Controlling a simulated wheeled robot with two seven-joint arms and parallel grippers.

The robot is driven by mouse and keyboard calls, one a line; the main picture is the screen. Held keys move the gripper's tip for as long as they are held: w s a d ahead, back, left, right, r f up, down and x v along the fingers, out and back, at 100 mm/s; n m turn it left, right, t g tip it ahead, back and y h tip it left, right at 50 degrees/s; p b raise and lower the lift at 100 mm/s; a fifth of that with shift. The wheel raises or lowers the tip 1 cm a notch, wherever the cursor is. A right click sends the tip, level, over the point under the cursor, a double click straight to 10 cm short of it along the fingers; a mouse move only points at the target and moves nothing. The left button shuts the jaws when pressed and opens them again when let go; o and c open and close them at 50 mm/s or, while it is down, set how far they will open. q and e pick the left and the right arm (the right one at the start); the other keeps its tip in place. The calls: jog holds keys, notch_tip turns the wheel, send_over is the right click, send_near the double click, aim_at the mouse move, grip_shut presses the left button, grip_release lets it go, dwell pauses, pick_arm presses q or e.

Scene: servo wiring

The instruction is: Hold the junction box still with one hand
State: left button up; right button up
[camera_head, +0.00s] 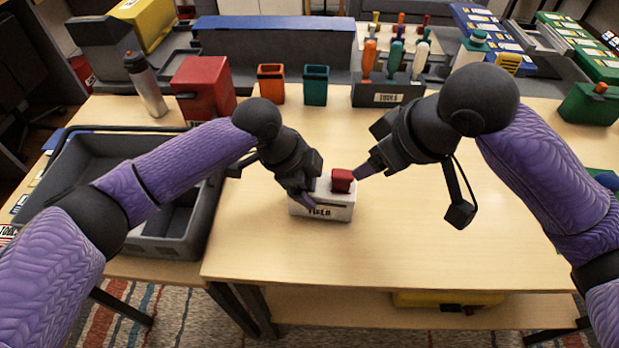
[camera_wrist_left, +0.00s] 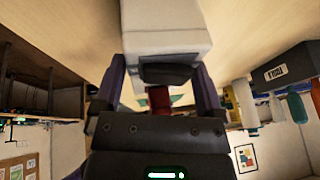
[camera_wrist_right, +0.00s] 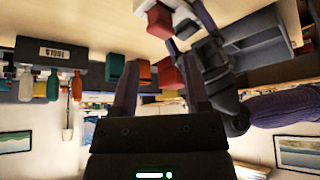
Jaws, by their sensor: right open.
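The junction box (camera_head: 325,211) is a small white box with dark lettering on its front, sitting on the wooden table. A red block (camera_head: 342,179) is at its top right. My left gripper (camera_head: 308,196) is at the box's left part. In the left wrist view its two fingers (camera_wrist_left: 162,75) lie along opposite sides of the white box (camera_wrist_left: 165,30), with a dark part of the box between them. My right gripper (camera_head: 362,172) is just right of the red block. In the right wrist view its fingers (camera_wrist_right: 160,80) are spread and empty, with the red block (camera_wrist_right: 160,22) beyond them.
A grey tray (camera_head: 170,245) stands at the left. Behind are a red box (camera_head: 203,88), an orange bin (camera_head: 271,83), a teal bin (camera_head: 315,85) and a tool holder (camera_head: 388,92). The table right of the box is clear.

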aim_at(349, 174)
pick_arm(q)
jog(key=c, duration=0.4)
pick_arm(e)
jog(key=shift+o, duration=1.2)
jog(key=shift+w+a, duration=0.1)
jog(key=shift+w, duration=0.05)
jog(key=w+a+r+n+g+h, duration=0.3)
jog(key=w+r+n+g+h, duration=0.1)
jog(key=n, duration=0.4)
jog(key=f, duration=1.2)
jog(key=shift+s+d, duration=0.15)
jog(key=shift+s, duration=0.1)
grip_shut()
